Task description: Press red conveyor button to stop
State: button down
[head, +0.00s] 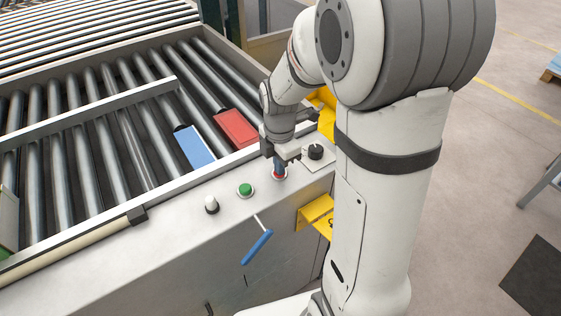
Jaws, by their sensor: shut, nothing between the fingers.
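The red conveyor button (279,176) sits on the grey top edge of the conveyor frame, to the right of the green button. Only part of its red surface and pale collar shows. My gripper (279,168) is shut and empty, pointing down right over the red button. Its fingertips cover most of the button, and I cannot tell whether they touch it or how far it is pressed.
A green button (245,190), a white knob (211,204) and a black rotary knob (315,151) stand on the same panel. A blue-handled lever (257,247) juts from the front. Blue (195,148) and red (236,128) pieces lie on the rollers (125,150).

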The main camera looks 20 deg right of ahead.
notch_tip(320, 180, up, 14)
jog(key=p, duration=0.1)
jog(key=shift+p, duration=0.3)
dwell(0.7)
jog(key=s+m+t, duration=0.3)
jog(key=s+m, duration=1.1)
jog(key=m, duration=0.7)
jog(key=shift+s+d+f+m, duration=0.3)
jog(key=shift+f, duration=0.15)
